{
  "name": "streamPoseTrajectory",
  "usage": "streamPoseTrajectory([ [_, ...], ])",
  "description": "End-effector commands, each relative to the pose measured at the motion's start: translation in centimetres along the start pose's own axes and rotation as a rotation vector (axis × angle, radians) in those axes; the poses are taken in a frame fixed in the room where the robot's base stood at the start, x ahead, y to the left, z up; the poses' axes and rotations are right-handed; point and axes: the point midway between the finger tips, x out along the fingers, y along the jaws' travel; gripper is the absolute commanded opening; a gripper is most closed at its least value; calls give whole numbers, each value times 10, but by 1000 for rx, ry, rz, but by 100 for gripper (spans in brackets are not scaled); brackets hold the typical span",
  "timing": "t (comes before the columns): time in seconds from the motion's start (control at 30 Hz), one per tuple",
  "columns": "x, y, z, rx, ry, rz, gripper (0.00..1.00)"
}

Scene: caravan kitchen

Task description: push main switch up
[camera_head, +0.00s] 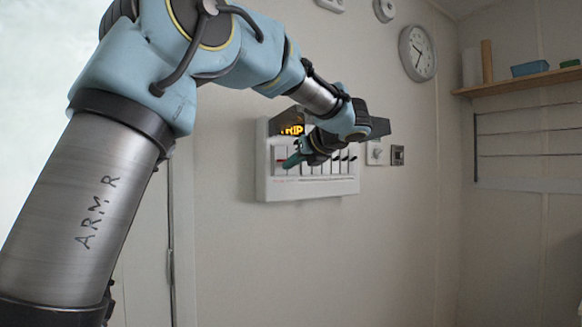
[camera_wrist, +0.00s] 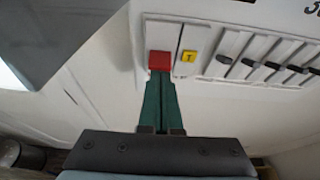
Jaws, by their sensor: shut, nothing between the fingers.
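The main switch looks to be the red switch (camera_wrist: 159,60) at the end of the row on a white breaker panel (camera_head: 308,187). In the wrist view my gripper's green fingers (camera_wrist: 160,84) are closed together, empty, with their tips right at the red switch's edge. I cannot tell whether they touch it. In the head view my gripper (camera_head: 291,160) is in front of the panel's left part, and the red switch is hard to make out there. An orange lit display (camera_head: 292,130), apparently reading "TRIP", is at the panel's top left, partly covered by my wrist.
A yellow button (camera_wrist: 188,56) marked T sits beside the red switch, followed by several black switches (camera_wrist: 225,59). Wall sockets (camera_head: 397,155) are right of the panel. A clock (camera_head: 417,53) and shelf (camera_head: 520,82) are farther right. The wall below the panel is clear.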

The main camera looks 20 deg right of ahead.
Motion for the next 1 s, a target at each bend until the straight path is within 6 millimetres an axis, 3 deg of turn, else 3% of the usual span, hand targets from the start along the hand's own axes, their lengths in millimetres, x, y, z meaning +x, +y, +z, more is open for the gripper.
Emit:
streamPoseTrajectory([
  [1.0, -7, 0, 16, 3, -7, 2, 0],
])
